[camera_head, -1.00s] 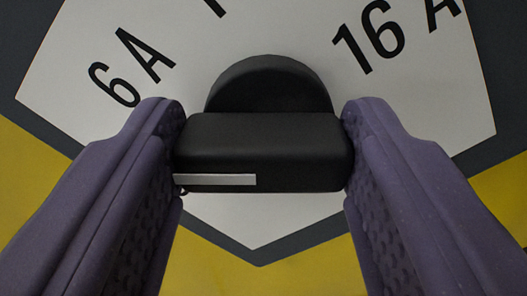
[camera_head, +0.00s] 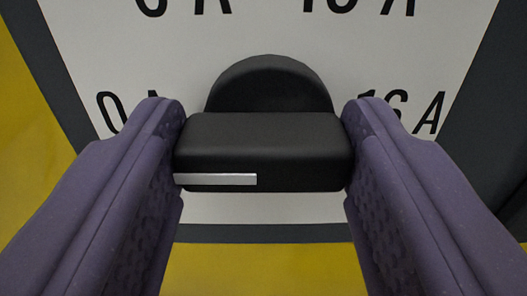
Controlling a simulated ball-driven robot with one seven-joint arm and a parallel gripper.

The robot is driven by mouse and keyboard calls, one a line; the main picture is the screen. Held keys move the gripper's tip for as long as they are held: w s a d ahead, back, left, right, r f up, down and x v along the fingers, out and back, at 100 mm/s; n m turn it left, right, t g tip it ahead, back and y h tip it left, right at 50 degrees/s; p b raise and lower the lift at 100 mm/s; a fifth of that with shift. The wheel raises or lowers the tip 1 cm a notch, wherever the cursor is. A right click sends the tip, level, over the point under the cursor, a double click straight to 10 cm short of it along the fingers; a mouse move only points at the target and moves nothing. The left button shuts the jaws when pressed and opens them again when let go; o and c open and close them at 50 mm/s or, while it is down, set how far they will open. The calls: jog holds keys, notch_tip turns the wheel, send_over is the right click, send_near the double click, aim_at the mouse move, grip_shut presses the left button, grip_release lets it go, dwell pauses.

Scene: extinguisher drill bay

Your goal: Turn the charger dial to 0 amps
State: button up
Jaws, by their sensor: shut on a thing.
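The charger dial's black knob (camera_head: 264,140) has a raised bar grip with a rounded disc behind it. My gripper (camera_head: 263,145) is shut on the bar, a purple finger at each end. A white pointer mark (camera_head: 215,179) on the bar's left half runs level toward the left, the side with the "0 A" label (camera_head: 121,112). The left finger partly hides that label. The "16 A" label (camera_head: 404,112) is at the right, partly behind the right finger. Two more labels are cut off at the top edge.
The white dial plate (camera_head: 262,208) sits level in the picture with a dark grey border (camera_head: 262,233). Yellow casing (camera_head: 30,150) surrounds it at the left and below.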

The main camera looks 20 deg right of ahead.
dwell(0.5)
jog(key=o, duration=1)
jog(key=shift+o, duration=0.2)
jog(key=p+v, duration=0.1)
jog(key=v, duration=0.7)
